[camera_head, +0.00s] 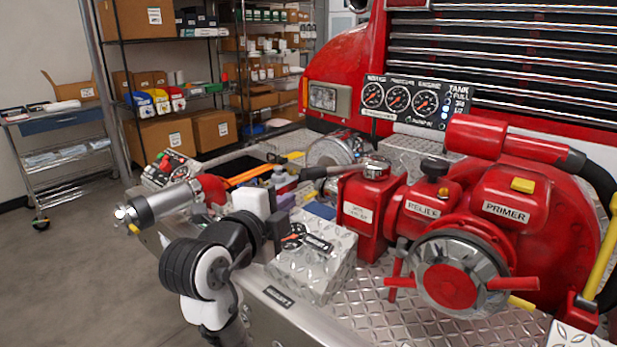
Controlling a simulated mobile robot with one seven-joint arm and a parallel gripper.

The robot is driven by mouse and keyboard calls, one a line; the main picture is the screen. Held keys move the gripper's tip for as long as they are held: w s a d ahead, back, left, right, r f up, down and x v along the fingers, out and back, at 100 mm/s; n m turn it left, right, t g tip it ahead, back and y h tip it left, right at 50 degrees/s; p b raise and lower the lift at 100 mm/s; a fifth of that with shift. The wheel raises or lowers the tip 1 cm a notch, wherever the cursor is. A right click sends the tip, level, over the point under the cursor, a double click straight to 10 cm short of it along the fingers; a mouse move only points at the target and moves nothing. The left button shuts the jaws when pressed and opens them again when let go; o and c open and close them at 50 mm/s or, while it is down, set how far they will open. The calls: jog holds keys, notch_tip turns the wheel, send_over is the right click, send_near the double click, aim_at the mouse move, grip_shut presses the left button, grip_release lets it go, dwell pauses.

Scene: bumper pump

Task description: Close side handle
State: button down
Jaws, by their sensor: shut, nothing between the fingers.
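A dark lever (326,171) with a rounded end sticks out to the left from the top of a red pump box (366,212). I cannot tell for sure that this lever is the side handle. My gripper (277,230) is at the lower middle, at the end of my black and white arm, over the left part of the bumper. It is shut and empty, and its fingers are small and partly hidden by the arm. It is in front of and below the lever in the picture, apart from it.
A silver nozzle (160,205) points left beside my arm. A diamond-plate box with a gauge (312,262) stands close to my gripper. The red primer pump (510,205) with its round cap fills the right. Several bottles and tools lie in the bumper recess behind.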

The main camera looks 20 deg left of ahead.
jog(key=p, duration=0.3)
send_near(310, 176)
jog(key=w+d, duration=0.3)
jog(key=shift+w+a+f+p, duration=0.15)
jog(key=shift+w+a+p, duration=0.05)
jog(key=shift+w+a, duration=0.45)
jog(key=shift+w+a+f+p, duration=0.15)
jog(key=shift+w+a+p, duration=0.05)
jog(key=shift+w+a, duration=0.45)
